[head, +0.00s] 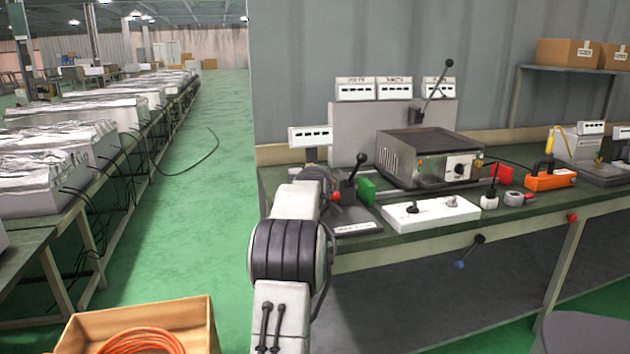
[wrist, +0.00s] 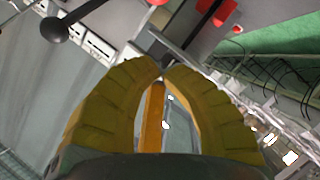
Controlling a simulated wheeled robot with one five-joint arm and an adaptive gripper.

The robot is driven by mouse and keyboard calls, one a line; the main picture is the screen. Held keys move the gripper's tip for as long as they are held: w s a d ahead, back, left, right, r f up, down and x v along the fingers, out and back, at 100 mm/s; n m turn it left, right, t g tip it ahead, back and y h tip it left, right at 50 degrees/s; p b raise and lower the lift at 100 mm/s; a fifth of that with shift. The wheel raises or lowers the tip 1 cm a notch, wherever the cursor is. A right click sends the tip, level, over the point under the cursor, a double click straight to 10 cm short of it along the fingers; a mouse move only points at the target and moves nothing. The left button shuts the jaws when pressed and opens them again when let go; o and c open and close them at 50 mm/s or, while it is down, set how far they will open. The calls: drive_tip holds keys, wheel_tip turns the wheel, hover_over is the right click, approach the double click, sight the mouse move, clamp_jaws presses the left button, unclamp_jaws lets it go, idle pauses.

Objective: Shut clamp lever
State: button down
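A black ball-knob lever (head: 353,172) stands tilted up from a grey labelled base (head: 358,228) at the bench's near left corner. It is the lever closest to my arm; its label is too small to read. In the wrist view a black ball on a rod (wrist: 54,30) shows at upper left, apart from my fingers. My gripper's yellow fingers (wrist: 163,72) meet at their tips, and I see nothing clearly held. A dark part lies just beyond the tips; contact is unclear. In the head view my arm hides most of the gripper, left of the lever.
A metal hot-plate box (head: 430,158) stands behind a white switch panel (head: 432,214). A green block (head: 367,191) is beside the lever. A cardboard box (head: 185,318) stands at lower left.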

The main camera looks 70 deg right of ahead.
drive_tip(key=v, duration=0.7)
drive_tip(key=shift+r, duration=0.15)
drive_tip(key=shift+s+d, duration=0.1)
idle(0.6)
